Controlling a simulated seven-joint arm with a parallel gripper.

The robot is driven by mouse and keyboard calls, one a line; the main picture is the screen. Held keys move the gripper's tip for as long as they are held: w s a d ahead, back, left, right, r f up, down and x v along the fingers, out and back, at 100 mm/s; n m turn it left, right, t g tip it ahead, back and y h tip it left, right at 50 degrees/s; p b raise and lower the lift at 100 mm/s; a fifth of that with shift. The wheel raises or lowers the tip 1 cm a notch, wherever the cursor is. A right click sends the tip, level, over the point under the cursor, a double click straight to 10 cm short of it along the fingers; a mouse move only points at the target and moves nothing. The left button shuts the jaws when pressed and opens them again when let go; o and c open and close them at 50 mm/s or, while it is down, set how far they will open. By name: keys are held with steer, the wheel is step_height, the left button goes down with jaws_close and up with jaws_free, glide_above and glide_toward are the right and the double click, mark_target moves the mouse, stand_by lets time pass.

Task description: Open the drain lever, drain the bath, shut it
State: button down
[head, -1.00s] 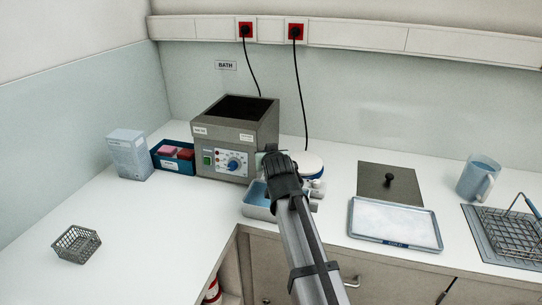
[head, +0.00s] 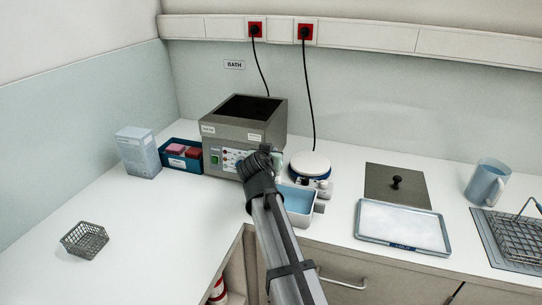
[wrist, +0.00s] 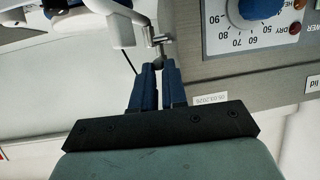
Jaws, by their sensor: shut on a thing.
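The grey bath (head: 245,122) stands on the counter at the back, with its open top showing a dark inside. The wrist view shows its front panel upside down with a blue dial (wrist: 258,8). A metal drain valve (wrist: 158,38) sticks out from the bath. My gripper (wrist: 158,66) has its blue fingers close together on the small dark drain lever (wrist: 157,62) at the valve. Most of the lever is hidden between the fingers. In the head view my arm hides the valve. A tray with pale blue liquid (head: 300,200) stands at the bath's front right.
A round white-topped device (head: 310,165) stands right of the bath. A dark lid plate (head: 385,185) and a white-filled tray (head: 403,226) lie farther right. A wire basket (head: 84,240) is at left, with clear counter around it.

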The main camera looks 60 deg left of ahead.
steer(key=shift+f, duration=0.1)
steer(key=c, duration=1.2)
jaws_free()
steer(key=shift+o, duration=0.2)
